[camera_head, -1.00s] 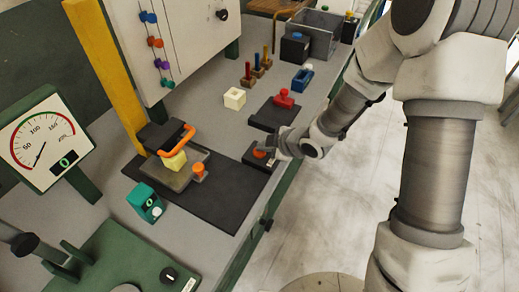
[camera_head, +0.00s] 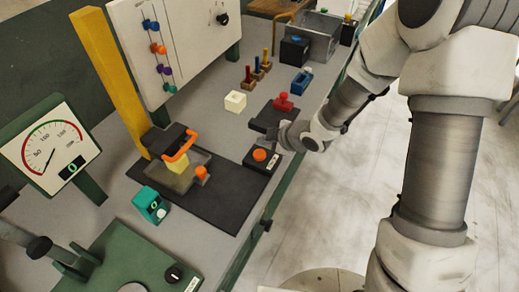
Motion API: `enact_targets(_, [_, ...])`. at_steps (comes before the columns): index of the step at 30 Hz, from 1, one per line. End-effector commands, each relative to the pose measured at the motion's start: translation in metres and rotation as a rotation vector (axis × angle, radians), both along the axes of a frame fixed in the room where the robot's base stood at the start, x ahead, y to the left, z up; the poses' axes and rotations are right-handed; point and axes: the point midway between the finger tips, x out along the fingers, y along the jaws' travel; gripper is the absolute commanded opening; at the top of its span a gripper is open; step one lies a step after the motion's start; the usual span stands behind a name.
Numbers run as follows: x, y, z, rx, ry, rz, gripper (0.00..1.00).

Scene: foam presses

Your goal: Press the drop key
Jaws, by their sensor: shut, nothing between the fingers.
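A black key box (camera_head: 250,164) with a round orange button (camera_head: 260,155) and a small white label sits at the right edge of the dark mat; the label is too small to read. My gripper (camera_head: 270,141) is shut and empty. It is just behind and above the orange button, apart from it in the picture. The button is in full view. On the same mat stands a press (camera_head: 173,138) with an orange handle, a yellow foam block (camera_head: 177,164) under it and an orange knob (camera_head: 201,172) beside it.
A black pad with a red-handled piece (camera_head: 283,102) lies just behind my gripper. A white block (camera_head: 235,101), a teal box (camera_head: 150,204) and a gauge (camera_head: 48,151) stand on the bench. The bench edge drops to the floor at right.

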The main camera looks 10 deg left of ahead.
Motion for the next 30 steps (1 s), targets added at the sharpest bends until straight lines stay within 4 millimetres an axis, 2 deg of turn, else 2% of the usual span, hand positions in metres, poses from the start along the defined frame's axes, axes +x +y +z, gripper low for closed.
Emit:
enact_targets(1, [0.000,0.000,0.010,0.000,0.000,0.000,0.00])
enact_targets(7, [0.000,0.000,0.026,0.000,0.001,-0.001,0.00])
enact_targets(30, [0.000,0.000,0.025,0.000,0.000,0.000,0.00])
